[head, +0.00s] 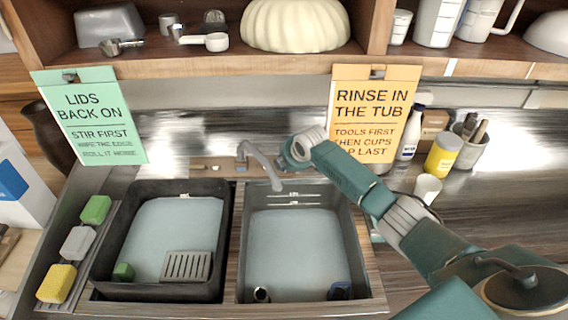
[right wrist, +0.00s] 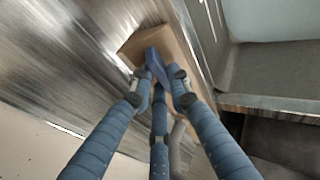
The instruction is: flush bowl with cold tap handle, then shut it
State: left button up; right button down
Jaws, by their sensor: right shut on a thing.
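The grey tap spout (head: 262,163) rises behind the sinks and curves over the right basin (head: 357,270). No water stream is clear at its mouth. My right gripper (head: 284,160) is just right of the spout, its fingers mostly hidden behind its own wrist. In the right wrist view my right gripper (right wrist: 157,80) is shut on the blue cold tap handle (right wrist: 153,60), which stands at a tan wooden block (right wrist: 140,45). The handle is hidden in the head view. No separate bowl can be made out at the sinks; the right basin holds pale water. My left gripper is not in view.
Several sponges lie at left. A yellow jar (head: 443,155) and white cup (head: 427,188) stand right. An orange sign (head: 374,110) hangs behind my right arm.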

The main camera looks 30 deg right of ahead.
jog(key=c, duration=1.6)
grip_release()
jog(key=shift+c, duration=0.2)
